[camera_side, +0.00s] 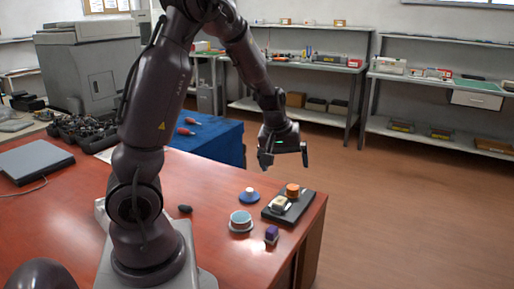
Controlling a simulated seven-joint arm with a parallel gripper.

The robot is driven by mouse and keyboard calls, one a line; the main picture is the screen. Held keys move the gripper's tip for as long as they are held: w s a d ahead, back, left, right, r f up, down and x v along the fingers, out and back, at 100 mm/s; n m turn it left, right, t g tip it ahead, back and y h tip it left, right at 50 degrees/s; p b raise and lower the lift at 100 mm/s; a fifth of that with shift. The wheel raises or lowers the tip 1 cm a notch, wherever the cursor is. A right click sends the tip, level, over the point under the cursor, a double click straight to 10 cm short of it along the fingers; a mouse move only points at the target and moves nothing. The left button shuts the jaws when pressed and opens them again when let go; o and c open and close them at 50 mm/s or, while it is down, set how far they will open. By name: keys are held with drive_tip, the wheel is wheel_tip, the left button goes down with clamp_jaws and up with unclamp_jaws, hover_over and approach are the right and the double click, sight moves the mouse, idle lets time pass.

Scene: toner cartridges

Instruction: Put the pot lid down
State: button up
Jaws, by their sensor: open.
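My gripper (285,160) is open, its two fingers spread apart, and it hangs above the far right part of the red-brown table. I see nothing between its fingers. A small pale piece with a blue base (249,195) stands on the table below and left of the gripper; it may be the pot lid, but I cannot tell for sure.
A black tray (273,215) at the table's right edge holds an orange cylinder (292,190) and a cream block (279,203). A purple block (271,234) stands in front. A dark small object (185,209) lies left. A blue-covered table (215,140) stands behind.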

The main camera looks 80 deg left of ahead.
drive_tip(key=s+d+r+m+t+h, duration=0.25)
drive_tip(key=d+r+m, duration=0.35)
drive_tip(key=d+r, duration=0.45)
drive_tip(key=s+d+r+m+y, duration=0.1)
drive_tip(key=s+d+r+m, duration=0.3)
drive_tip(key=s+d+m, duration=0.3)
drive_tip(key=s+d, duration=0.2)
drive_tip(key=shift+s+d, duration=0.35)
